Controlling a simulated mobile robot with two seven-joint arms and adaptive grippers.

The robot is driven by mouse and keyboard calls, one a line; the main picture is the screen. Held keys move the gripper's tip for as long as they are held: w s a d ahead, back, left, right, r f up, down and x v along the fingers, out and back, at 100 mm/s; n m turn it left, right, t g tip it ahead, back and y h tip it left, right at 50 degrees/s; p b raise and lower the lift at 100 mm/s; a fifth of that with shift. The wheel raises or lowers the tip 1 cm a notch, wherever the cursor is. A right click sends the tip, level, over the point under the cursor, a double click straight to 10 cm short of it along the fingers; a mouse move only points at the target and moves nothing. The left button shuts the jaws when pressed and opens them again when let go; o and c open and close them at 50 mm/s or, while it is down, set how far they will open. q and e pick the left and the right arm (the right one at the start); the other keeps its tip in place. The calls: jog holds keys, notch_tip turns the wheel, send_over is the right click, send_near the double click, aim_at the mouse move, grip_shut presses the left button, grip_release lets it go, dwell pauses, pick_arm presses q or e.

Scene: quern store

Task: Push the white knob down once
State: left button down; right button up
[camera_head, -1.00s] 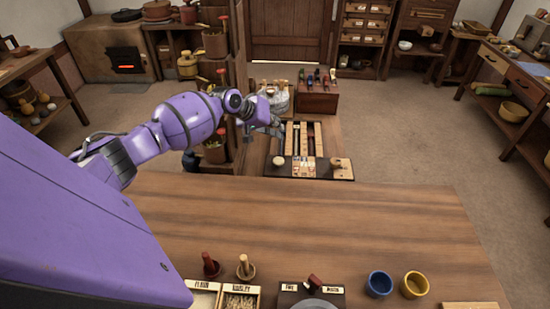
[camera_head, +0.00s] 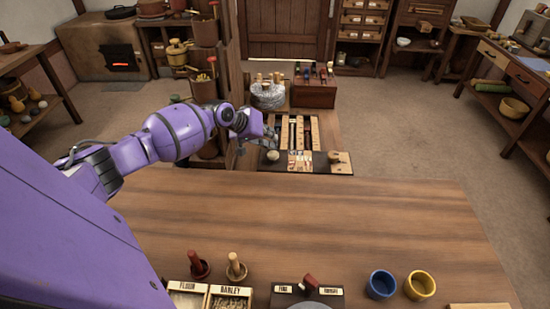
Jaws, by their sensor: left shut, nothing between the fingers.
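A pale round knob (camera_head: 272,155), which looks like the white knob, sits at the left end of a dark board (camera_head: 318,168) beyond the large wooden table. My left gripper (camera_head: 269,138) is small and partly hidden by its own wrist. It appears just above the knob in the picture, with its fingers shut and empty. I cannot tell whether it touches the knob or how high it is above it. My right gripper is not in view.
Slotted wooden strips (camera_head: 302,130) run behind the board. A grey stone drum (camera_head: 268,96) and a dark red box (camera_head: 313,95) stand further back. A wooden post (camera_head: 234,75) rises left of them. Blue (camera_head: 381,285) and yellow (camera_head: 420,286) cups stand on the near table.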

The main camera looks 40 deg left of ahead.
pick_arm(q)
jog(key=shift+f, duration=0.4)
jog(key=shift+w, duration=0.1)
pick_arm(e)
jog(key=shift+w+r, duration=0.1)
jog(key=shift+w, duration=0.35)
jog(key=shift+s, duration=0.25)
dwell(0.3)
pick_arm(q)
jog(key=shift+f, duration=0.15)
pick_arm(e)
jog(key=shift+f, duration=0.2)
pick_arm(q)
jog(key=shift+f, duration=0.35)
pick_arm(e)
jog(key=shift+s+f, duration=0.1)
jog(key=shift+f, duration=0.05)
